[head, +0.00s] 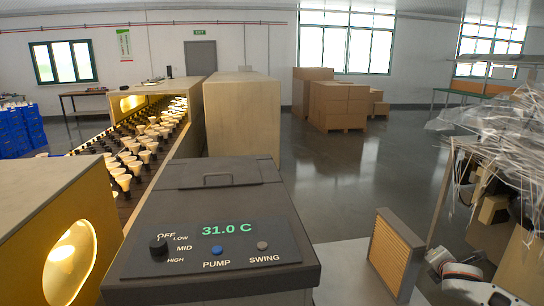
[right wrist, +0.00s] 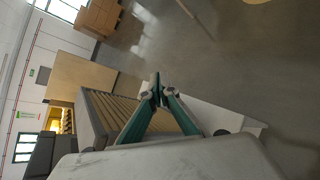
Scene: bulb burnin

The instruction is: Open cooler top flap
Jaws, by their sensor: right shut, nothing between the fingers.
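The cooler (head: 142,241) is a dark grey box at the front middle of the head view. Its sloped panel (head: 214,246) shows 31.0 C, a black knob (head: 158,246), a blue PUMP button (head: 217,250) and a grey SWING button (head: 262,246). The top flap (head: 190,170), with a bar handle (head: 217,180), lies flat and closed behind the panel. My right gripper (right wrist: 155,92) shows only in the right wrist view, shut and empty, in front of a dark-framed panel with tan slats (right wrist: 112,110). Whether it touches the panel is unclear. My left gripper is not in view.
A tan-faced framed pad (head: 391,252) stands upright right of the cooler. Bulbs (head: 134,165) fill a rack at left beside tan housings (head: 243,115). Cardboard boxes (head: 337,105) stand at the back. A cluttered table (head: 448,190) is at right. Open floor (head: 330,185) lies between.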

